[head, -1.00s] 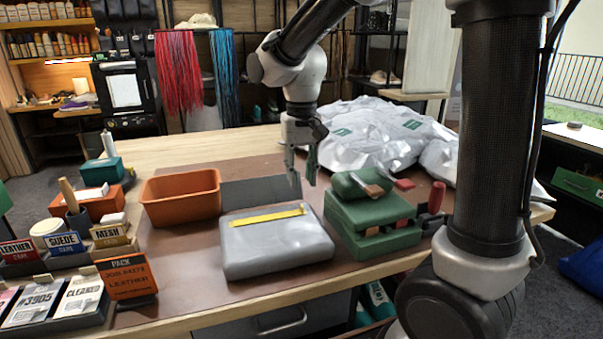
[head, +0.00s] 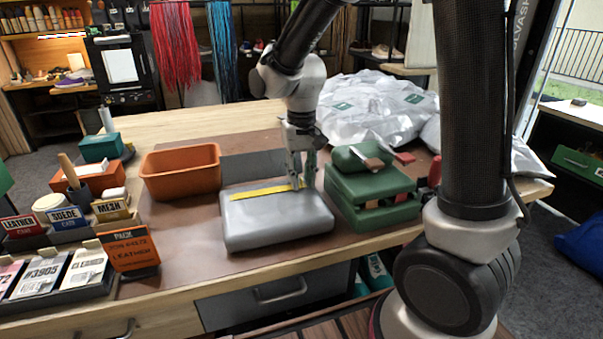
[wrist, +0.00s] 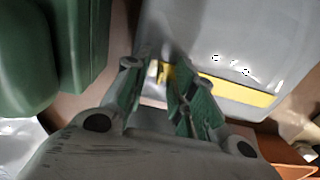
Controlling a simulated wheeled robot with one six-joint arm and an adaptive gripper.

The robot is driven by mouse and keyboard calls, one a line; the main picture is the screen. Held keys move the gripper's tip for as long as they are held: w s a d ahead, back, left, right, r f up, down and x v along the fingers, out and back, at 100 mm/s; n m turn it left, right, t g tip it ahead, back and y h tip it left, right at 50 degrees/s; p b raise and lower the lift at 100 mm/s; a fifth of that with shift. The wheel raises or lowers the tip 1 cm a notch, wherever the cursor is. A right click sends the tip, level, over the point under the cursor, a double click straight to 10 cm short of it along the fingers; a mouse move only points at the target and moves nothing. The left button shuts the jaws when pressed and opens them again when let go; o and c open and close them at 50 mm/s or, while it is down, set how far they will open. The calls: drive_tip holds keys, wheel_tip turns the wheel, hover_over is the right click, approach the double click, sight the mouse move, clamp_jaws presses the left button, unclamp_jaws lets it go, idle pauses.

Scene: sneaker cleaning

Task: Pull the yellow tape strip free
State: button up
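The yellow tape strip (head: 262,191) lies flat along the back part of the top of a grey, rounded block (head: 275,222). My gripper (head: 303,186) points down at the strip's right end, low over the block. In the wrist view, my gripper (wrist: 158,85) has its two green-padded fingers apart, with a gap between them. The strip's end shows in this gap, and the rest of the strip (wrist: 235,90) runs off to the right behind one finger. Whether the fingertips touch the strip or block cannot be told.
A green stand (head: 372,195) with a green roll on top is close on the block's right. An orange bin (head: 181,173) is to the left, and an orange pack card (head: 130,250) at front left. White wrapped bags (head: 375,110) lie behind. Brown mat is clear in front.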

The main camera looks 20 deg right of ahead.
clamp_jaws()
drive_tip(key=shift+r, duration=0.1)
drive_tip(key=shift+r, duration=3.65)
drive_tip(key=shift+r, duration=0.1)
drive_tip(key=shift+r, duration=1.95)
